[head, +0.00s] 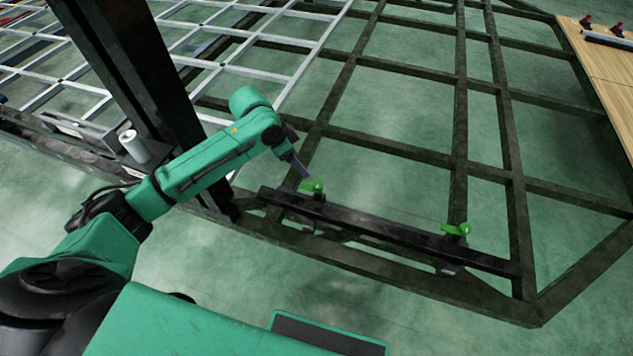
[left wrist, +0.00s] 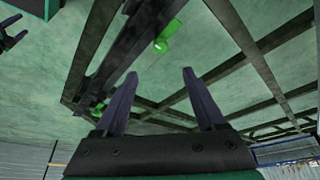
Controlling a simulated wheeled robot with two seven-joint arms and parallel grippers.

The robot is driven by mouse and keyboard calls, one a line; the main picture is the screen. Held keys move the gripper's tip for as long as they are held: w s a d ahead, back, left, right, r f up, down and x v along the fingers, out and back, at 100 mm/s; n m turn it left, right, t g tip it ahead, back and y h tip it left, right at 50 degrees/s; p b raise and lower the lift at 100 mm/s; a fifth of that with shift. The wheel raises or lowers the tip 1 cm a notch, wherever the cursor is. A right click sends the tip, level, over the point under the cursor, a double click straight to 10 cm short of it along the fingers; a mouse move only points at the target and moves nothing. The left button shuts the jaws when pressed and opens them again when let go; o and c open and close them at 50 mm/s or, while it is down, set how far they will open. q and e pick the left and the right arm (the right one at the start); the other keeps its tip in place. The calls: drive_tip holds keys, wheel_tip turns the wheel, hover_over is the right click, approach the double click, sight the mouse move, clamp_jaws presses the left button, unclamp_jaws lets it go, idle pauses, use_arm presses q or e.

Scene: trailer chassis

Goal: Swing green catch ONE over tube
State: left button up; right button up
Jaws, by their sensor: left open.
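A dark tube (head: 395,233) lies along the front rail of the chassis. One green catch (head: 314,187) is near its left end and another green catch (head: 457,229) is nearer its right end; no label tells which is ONE. My left gripper (head: 300,168) is just above and left of the left catch, apart from it. In the left wrist view its two fingers (left wrist: 158,75) are spread with nothing between them. That view also shows a green catch (left wrist: 168,36) beyond the fingertips and a second catch (left wrist: 99,108) partly behind the left finger.
A dark upright post (head: 140,75) stands behind my left arm, with a white cylinder (head: 134,146) beside it. Chassis beams (head: 400,148) form a grid beyond the tube. A wooden surface (head: 610,65) is at far right. A dark claw-like shape (left wrist: 12,36), possibly my right gripper, shows at the wrist view's edge.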

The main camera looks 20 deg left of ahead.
use_arm(q)
drive_tip(key=b, duration=0.2)
approach(318, 184)
drive_tip(key=b+x, duration=0.1)
drive_tip(key=x, duration=0.6)
drive_tip(key=shift+d+f, duration=0.15)
drive_tip(key=shift+f, duration=0.25)
drive_tip(key=shift+w+d+f+b, duration=0.1)
drive_tip(key=shift+w+f+b, duration=0.05)
drive_tip(key=shift+f+b, duration=0.2)
use_arm(e)
drive_tip(key=w, duration=0.3)
drive_tip(key=w+a+f, duration=0.1)
drive_tip(key=w, duration=0.1)
drive_tip(key=shift+w+a, duration=0.1)
drive_tip(key=shift+w, duration=0.05)
use_arm(q)
clamp_jaws()
use_arm(e)
drive_tip(key=shift+r, duration=0.1)
